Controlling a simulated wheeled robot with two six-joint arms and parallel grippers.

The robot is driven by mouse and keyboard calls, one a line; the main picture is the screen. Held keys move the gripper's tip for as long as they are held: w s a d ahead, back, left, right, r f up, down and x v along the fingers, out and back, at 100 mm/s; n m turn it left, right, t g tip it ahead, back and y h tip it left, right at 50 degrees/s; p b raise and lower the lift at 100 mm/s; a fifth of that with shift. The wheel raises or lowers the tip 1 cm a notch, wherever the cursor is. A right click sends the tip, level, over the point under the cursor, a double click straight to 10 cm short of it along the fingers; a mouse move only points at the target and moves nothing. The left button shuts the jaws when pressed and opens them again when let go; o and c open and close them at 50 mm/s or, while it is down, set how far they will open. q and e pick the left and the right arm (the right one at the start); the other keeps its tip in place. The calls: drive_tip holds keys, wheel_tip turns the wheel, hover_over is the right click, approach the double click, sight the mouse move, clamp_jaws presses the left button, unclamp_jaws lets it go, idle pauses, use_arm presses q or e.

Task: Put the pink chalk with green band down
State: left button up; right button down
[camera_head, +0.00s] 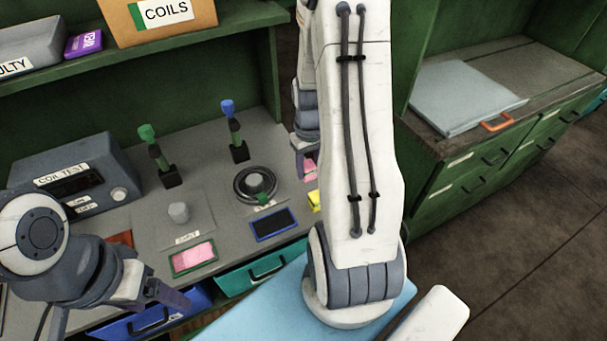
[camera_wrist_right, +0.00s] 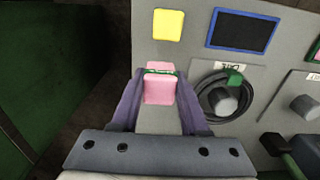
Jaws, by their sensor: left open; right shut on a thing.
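The pink chalk with a green band (camera_wrist_right: 160,92) is between the fingers of my right gripper (camera_wrist_right: 159,103), which is shut on it. In the head view, part of the pink chalk (camera_head: 310,168) shows beside my right gripper (camera_head: 305,158), near the right end of the grey bench top (camera_head: 222,198). My right arm hides much of that area. I cannot tell whether the chalk touches the bench. My left gripper (camera_head: 170,298) is open and empty, low at the left, near the bench's front edge.
A yellow square (camera_wrist_right: 168,25) and a blue-framed dark slate (camera_wrist_right: 241,31) lie near the held chalk. A black coil (camera_head: 256,184) sits around a grey peg. A framed pink panel (camera_head: 194,256), green and blue-handled posts, and a coil test box (camera_head: 75,178) are further left.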

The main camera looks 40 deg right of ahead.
drive_tip(key=shift+w+f, duration=0.3)
drive_tip(key=shift+w, duration=0.2)
drive_tip(key=shift+w+f, duration=0.25)
drive_tip(key=shift+w, duration=0.25)
drive_tip(key=shift+w+f, duration=0.1)
drive_tip(key=shift+f, duration=0.2)
drive_tip(key=shift+f+p, duration=0.3)
drive_tip(key=shift+f, duration=1.5)
drive_tip(key=shift+f, duration=0.2)
drive_tip(key=shift+c, duration=2.1)
unclamp_jaws()
drive_tip(key=shift+r, duration=0.1)
wheel_tip(320, 180, up, 12)
drive_tip(key=shift+r+b, duration=0.15)
drive_tip(key=shift+b, duration=0.15)
